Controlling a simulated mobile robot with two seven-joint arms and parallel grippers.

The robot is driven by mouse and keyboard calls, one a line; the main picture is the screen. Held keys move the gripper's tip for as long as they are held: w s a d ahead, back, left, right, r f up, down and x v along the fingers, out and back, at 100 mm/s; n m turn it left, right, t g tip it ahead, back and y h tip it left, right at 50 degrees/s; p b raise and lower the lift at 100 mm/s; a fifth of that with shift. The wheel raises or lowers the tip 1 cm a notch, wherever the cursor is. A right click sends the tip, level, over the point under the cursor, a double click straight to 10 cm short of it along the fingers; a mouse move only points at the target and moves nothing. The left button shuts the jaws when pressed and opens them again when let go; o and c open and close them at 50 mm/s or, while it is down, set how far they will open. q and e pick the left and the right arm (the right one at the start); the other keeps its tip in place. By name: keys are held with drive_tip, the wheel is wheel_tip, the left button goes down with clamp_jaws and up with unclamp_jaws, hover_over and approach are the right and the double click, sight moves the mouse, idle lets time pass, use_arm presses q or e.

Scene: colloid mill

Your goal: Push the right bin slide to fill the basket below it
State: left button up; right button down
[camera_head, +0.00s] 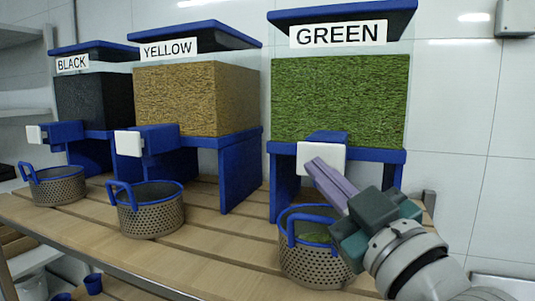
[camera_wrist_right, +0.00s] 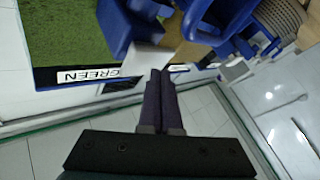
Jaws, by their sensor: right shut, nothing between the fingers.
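The right bin, labelled GREEN (camera_head: 338,100), holds green flakes above a blue stand. Its slide ends in a white plate (camera_head: 328,158) at the front of the stand; the plate also shows in the wrist view (camera_wrist_right: 146,58). The perforated basket (camera_head: 310,265) with blue rim and handle stands under the slide, partly hidden by my gripper. Some green shows inside it. My left gripper is not in view.
To the left stand the YELLOW bin (camera_head: 195,98) and BLACK bin (camera_head: 92,101), each with a white-ended slide and a basket (camera_head: 150,215) below. All stand on a slatted wooden table (camera_head: 215,245). A tiled wall is behind.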

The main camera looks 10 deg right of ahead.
drive_tip(key=shift+s+a, duration=0.2)
drive_tip(key=shift+s, duration=0.05)
drive_tip(key=shift+s+a+p, duration=0.6)
drive_tip(key=shift+s+a, duration=0.1)
drive_tip(key=shift+s, duration=0.35)
drive_tip(key=shift+s+a+p, duration=0.6)
drive_tip(key=shift+s+a, duration=0.1)
drive_tip(key=shift+s, duration=0.35)
idle(0.6)
drive_tip(key=shift+r, duration=0.1)
idle(0.5)
drive_tip(key=s+n+p, duration=0.1)
drive_tip(key=n, duration=0.5)
drive_tip(key=s+a+n+p, duration=0.1)
drive_tip(key=n+p, duration=0.1)
drive_tip(key=n, duration=0.4)
drive_tip(key=s+a+n+g+p, duration=0.1)
drive_tip(key=n+p, duration=0.1)
drive_tip(key=n, duration=0.5)
drive_tip(key=shift+s+r, duration=0.15)
drive_tip(key=shift+r, duration=0.1)
